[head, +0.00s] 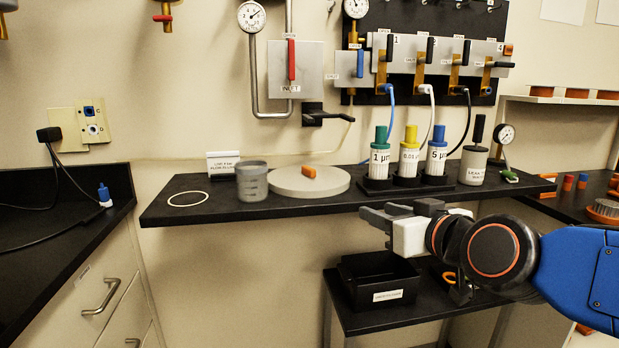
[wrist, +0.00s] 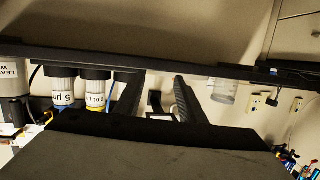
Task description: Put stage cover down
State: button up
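A round pale grey disc (head: 290,187) with an orange block-shaped handle (head: 309,171) on top lies flat on the black shelf (head: 240,210); it may be the stage cover, but no label shows. My gripper (head: 372,216) is in front of the shelf's front edge, to the right of the disc and a little lower, apart from it. In the wrist view, my gripper's two dark fingers (wrist: 157,88) stand apart with nothing held between them. I cannot make out the disc in the wrist view.
A grey cup (head: 252,182) and a white ring (head: 188,199) sit left of the disc. Filter bottles with green, yellow and blue tops (head: 408,160) stand right of it. A black open bin (head: 378,280) stands on the lower shelf below my gripper.

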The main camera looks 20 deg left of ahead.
jog(key=t+y, duration=0.1)
jog(key=y, duration=0.1)
send_near(313, 171)
jog(key=w+a, duration=0.1)
jog(key=a, duration=0.1)
jog(key=w+a, duration=0.1)
jog(key=shift+w+a+r, duration=0.3)
jog(key=shift+a+r, duration=0.05)
jog(key=shift+a, duration=0.05)
jog(key=w+a, duration=0.1)
jog(key=w+a+f, duration=0.1)
jog(key=w, duration=0.1)
jog(key=shift+w+a+f, duration=0.1)
jog(key=shift+w+a, duration=0.1)
jog(key=shift+w, duration=0.1)
jog(key=shift+w+a, duration=0.3)
jog(key=shift+w, duration=0.05)
grip_shut()
